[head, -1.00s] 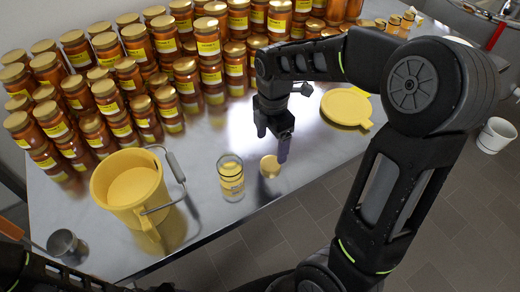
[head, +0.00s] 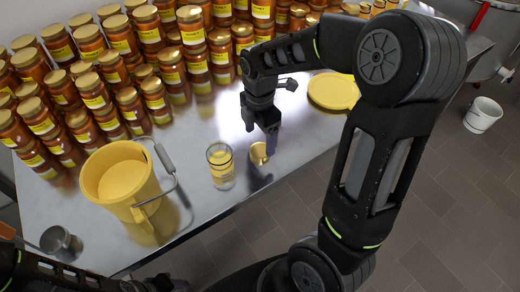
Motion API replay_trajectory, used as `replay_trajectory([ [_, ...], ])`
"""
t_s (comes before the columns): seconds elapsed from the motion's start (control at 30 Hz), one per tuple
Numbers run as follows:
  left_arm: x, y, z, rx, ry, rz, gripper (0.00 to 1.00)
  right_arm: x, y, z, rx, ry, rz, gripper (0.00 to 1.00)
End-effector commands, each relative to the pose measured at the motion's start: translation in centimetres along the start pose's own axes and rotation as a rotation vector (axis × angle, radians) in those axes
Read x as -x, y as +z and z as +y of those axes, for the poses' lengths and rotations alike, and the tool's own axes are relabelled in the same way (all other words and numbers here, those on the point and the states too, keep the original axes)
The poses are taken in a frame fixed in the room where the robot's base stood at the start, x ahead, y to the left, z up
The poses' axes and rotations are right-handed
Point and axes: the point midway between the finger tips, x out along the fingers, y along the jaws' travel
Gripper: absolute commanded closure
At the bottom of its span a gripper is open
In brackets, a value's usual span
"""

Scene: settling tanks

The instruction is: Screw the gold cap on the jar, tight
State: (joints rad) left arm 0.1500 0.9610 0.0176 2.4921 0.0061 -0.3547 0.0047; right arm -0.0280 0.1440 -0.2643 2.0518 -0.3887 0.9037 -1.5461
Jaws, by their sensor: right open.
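The jar (head: 221,168) is clear glass with a yellow label and stands upright, open-topped, near the table's front edge. The gold cap (head: 257,154) lies apart from it, on the table to its right. My right gripper (head: 262,134) is open and points down right at the cap.
A yellow bucket (head: 120,185) with a raised metal handle stands left of the jar. Rows of filled honey jars (head: 170,68) crowd the back. A yellow lid (head: 333,92) lies behind the right gripper. A small metal cup (head: 60,242) is at front left.

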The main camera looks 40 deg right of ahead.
Motion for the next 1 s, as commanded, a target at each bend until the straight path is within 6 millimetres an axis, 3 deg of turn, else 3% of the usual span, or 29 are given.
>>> replay_trajectory([
  [0.4,1.1,0.2,0.3,0.003,-0.004,-0.004,0.57,-4.8,0.0,-0.1,0.001,-0.004,0.000,0.20],
  [1.0,1.0,0.2,0.3,0.003,-0.004,-0.004,0.57,-4.9,0.0,0.0,0.000,-0.001,0.000,0.20],
])
